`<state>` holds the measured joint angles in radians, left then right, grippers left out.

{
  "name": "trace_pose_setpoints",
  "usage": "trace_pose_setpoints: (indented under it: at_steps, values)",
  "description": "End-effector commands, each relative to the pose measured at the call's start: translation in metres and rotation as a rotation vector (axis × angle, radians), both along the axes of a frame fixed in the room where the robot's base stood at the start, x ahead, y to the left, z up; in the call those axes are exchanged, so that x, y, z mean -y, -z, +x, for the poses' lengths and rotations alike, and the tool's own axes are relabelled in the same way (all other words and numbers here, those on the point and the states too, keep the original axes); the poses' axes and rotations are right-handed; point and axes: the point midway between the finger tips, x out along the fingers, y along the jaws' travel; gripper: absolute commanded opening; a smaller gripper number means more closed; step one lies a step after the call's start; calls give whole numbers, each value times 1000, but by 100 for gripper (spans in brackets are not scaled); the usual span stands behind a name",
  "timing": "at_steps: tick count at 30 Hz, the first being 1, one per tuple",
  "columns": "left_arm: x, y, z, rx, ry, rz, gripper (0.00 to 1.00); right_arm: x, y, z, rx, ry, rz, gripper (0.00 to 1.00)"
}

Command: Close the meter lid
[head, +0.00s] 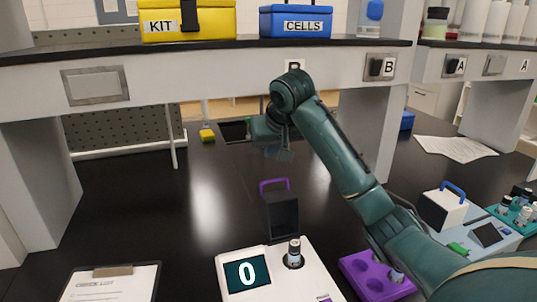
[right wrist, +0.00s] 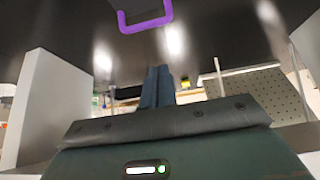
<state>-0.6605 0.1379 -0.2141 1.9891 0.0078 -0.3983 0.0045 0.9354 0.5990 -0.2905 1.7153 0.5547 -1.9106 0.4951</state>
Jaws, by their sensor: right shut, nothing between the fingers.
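The white meter (head: 312,272) stands on the black bench at the front, its display (head: 247,274) reading 0. A dark-capped vial (head: 294,253) stands upright in its round well. Its dark lid (head: 282,215) is open, standing up behind the well, with a purple handle (head: 274,184) on top. The handle also shows at the top of the right wrist view (right wrist: 145,24). My right gripper (head: 283,152) is shut and empty, above and behind the handle and apart from it. Its fingers (right wrist: 157,85) are together in the right wrist view. My left gripper is not in view.
A purple rack (head: 355,267) with a vial (head: 396,276) stands right of the meter. A second device with a blue-handled box (head: 443,208) is farther right. A clipboard (head: 112,285) lies front left. A shelf (head: 220,52) with bins overhangs the back. The left middle bench is clear.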

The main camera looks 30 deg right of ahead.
Motion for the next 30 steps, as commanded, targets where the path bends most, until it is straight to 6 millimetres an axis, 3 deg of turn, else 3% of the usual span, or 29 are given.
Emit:
trace_pose_setpoints:
  at_steps: [14,21,30]
  values:
    - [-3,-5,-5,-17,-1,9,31,12,75,48,-4,1,0,0]
    - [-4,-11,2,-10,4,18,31,4,69,18,-1,-2,-1,0]
    - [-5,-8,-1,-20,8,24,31,2,69,8,1,-1,-1,0]
